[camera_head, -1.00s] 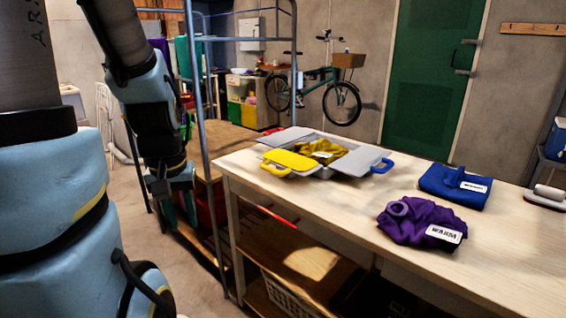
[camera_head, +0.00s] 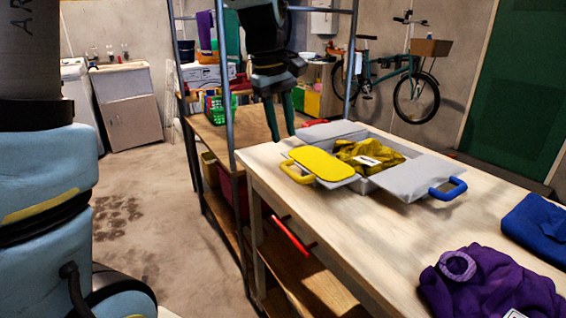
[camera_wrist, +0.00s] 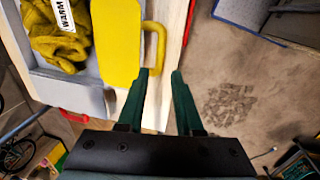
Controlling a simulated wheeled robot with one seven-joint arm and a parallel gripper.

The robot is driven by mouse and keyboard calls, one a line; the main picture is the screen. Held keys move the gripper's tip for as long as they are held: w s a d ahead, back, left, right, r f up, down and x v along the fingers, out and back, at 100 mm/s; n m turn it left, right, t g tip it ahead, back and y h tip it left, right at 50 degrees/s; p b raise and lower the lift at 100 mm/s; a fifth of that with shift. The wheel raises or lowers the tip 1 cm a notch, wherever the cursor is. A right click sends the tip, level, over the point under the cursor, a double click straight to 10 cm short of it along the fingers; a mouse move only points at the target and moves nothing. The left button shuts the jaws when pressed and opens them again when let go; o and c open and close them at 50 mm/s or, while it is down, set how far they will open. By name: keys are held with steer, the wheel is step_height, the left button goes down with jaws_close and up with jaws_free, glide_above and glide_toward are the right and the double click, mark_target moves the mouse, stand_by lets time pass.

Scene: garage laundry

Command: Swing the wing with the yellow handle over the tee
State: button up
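A grey box (camera_head: 372,186) with folding wings lies open on the wooden table. Inside it is a crumpled yellow tee (camera_head: 366,153) with a white label, which reads WARM in the wrist view (camera_wrist: 58,40). The wing with the yellow handle (camera_head: 322,166) has a yellow panel and is folded outward on the box's left; its yellow handle (camera_wrist: 155,48) shows in the wrist view. My gripper (camera_head: 284,105) has green fingers and is above the table's far-left corner, left of the box. In the wrist view its fingertips (camera_wrist: 161,74) are apart and empty, near the yellow handle.
A grey wing with a blue handle (camera_head: 447,189) is folded out to the right. A back grey wing (camera_head: 330,132) has a red handle (camera_wrist: 75,116). A purple garment (camera_head: 492,285) and blue folded cloth (camera_head: 541,232) lie on the table (camera_head: 350,235). A metal rack (camera_head: 228,110) stands behind left.

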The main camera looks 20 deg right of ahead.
mark_target(289, 170)
steer(key=f, duration=0.3)
steer(key=d+f, duration=0.1)
steer(key=f, duration=0.5)
steer(key=shift+w+d+f, duration=0.15)
steer(key=shift+d+f, duration=0.2)
jaws_close()
stand_by(0.9)
